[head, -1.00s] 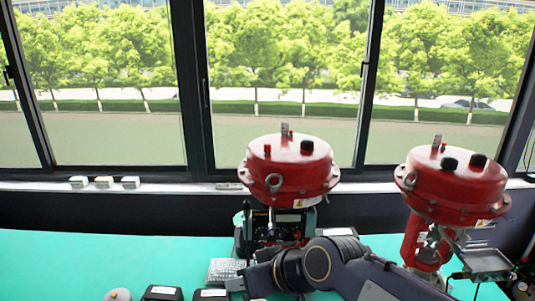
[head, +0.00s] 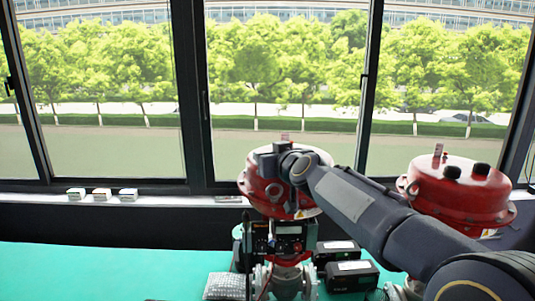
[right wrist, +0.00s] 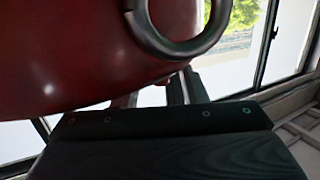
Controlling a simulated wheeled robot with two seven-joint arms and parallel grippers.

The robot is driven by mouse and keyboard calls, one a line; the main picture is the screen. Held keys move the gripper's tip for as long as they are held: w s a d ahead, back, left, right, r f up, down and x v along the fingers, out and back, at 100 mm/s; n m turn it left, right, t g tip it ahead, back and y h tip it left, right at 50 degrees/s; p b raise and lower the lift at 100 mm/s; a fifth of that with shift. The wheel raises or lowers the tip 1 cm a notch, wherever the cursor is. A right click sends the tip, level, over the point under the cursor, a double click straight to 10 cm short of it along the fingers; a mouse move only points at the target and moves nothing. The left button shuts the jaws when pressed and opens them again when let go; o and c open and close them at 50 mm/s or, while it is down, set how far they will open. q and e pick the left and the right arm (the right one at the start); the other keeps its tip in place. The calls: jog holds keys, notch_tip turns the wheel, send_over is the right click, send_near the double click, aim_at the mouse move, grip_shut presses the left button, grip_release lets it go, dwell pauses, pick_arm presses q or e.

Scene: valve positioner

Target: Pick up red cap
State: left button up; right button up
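The left red valve actuator (head: 316,206) stands in the middle of the head view, and its top is largely covered by my right arm. No red cap can be made out on it there. My right gripper (head: 265,158) is at its top left. In the right wrist view, the red housing (right wrist: 60,50) and a metal ring (right wrist: 165,30) fill the upper left, close to the gripper (right wrist: 184,88). Narrow finger parts show there beside a small reddish patch, but their gap and any grip are unclear. My left gripper is out of view.
A second red actuator (head: 465,195) with black knobs stands at right, partly behind my arm. A handheld meter (head: 290,236) is below the left actuator. Black boxes (head: 350,276) lie beside it on the green table (head: 100,265). The table's left side is clear.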

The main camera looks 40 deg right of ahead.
jog(key=shift+w+d+f, duration=0.1)
jog(key=shift+w+d, duration=0.05)
jog(key=shift+w, duration=0.3)
jog(key=shift+s, duration=0.1)
jog(key=shift+c, duration=0.2)
grip_shut()
